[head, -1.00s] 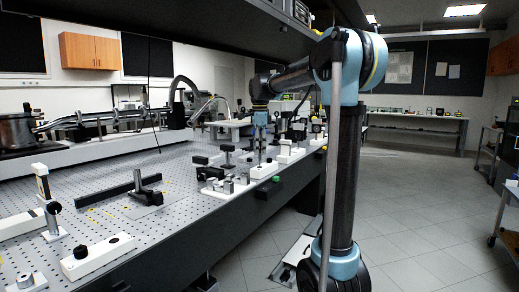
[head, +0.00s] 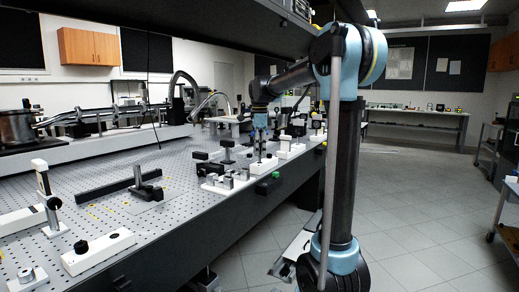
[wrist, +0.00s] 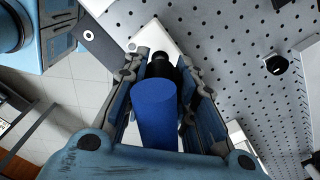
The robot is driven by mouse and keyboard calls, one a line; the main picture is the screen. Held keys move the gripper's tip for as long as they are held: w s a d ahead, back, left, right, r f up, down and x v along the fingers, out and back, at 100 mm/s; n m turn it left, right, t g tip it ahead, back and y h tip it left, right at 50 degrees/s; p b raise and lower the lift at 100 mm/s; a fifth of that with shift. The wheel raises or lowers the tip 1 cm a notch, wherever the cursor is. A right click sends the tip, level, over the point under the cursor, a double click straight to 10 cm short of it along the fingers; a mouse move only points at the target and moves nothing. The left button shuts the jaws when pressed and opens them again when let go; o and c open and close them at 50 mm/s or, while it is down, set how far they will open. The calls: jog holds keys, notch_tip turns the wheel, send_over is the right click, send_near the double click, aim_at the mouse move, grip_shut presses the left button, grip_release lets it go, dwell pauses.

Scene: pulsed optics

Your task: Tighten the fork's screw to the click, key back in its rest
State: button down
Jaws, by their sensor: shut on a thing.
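A dark part (wrist: 163,68) lies beyond the handle, close to a white block (wrist: 160,38). I cannot tell whether the key's tip touches anything; it is hidden. In the head view, my gripper (head: 259,148) points down above the parts along the table's right edge. A black clamp-like piece (head: 146,190) stands on the table at left, but I cannot tell whether it is the fork. The screw is not clearly visible.
The perforated table (head: 160,225) carries a black bar (head: 104,186), a white block with a black knob (head: 98,252) and several small mounts. A shelf (head: 220,25) hangs overhead. The floor (head: 420,210) at right is open.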

jog(key=c, duration=1.2)
grip_release()
notch_tip(320, 180, up, 16)
jog(key=shift+w+f, duration=0.1)
jog(key=s+d+f+n+t, duration=0.1)
jog(key=s+d+f+n, duration=0.35)
jog(key=s+f, duration=0.4)
jog(key=s+d+f+n, duration=0.4)
jog(key=s+d+f, duration=0.25)
jog(key=s, duration=0.25)
jog(key=s+d+f+n, duration=0.1)
jog(key=s+f+n, duration=0.2)
jog(key=s+f, duration=0.3)
jog(key=s+d+f+n, duration=0.2)
jog(key=s+f, duration=0.4)
jog(key=f, duration=0.4)
jog(key=s+d+f+n+t, duration=0.1)
jog(key=s+f+n, duration=0.2)
jog(key=s+f, duration=0.3)
jog(key=shift+d+f+n, duration=0.15)
jog(key=shift+f+n, duration=0.05)
jog(key=shift+f, duration=0.6)
jog(key=shift+d+f+n, duration=0.15)
jog(key=shift+f, duration=0.6)
